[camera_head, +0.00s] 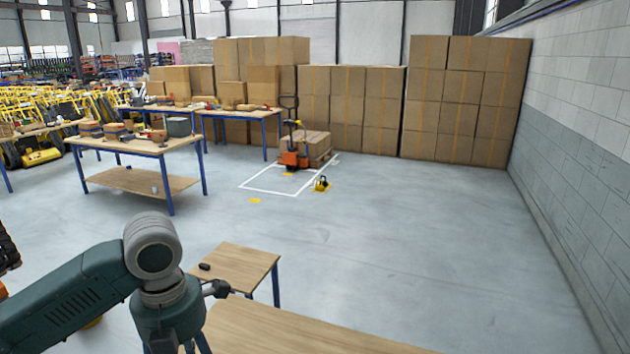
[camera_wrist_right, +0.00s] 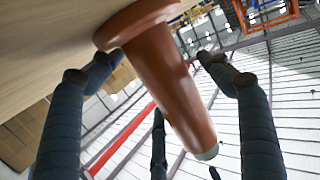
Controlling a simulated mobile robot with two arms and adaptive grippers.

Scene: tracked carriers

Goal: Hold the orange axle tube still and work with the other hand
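The orange axle tube (camera_wrist_right: 168,80) shows in the right wrist view, with a wide flange at its upper end and a grey tip at its lower end. Its flange is close to a wooden surface (camera_wrist_right: 45,40). My right gripper (camera_wrist_right: 155,62) has its dark fingers spread on both sides of the tube, with a third finger below. The fingers look open; contact with the tube cannot be made out. In the head view my left arm comes in from the left; its gripper (camera_head: 190,342) is mostly hidden at the bottom edge. The tube does not show in the head view.
A wooden bench (camera_head: 300,335) is at the bottom, with a smaller table (camera_head: 245,258) bearing a small dark object behind it. A workbench (camera_head: 130,178), a pallet truck (camera_head: 292,152) and stacked boxes stand farther back. The floor at right is clear up to the wall.

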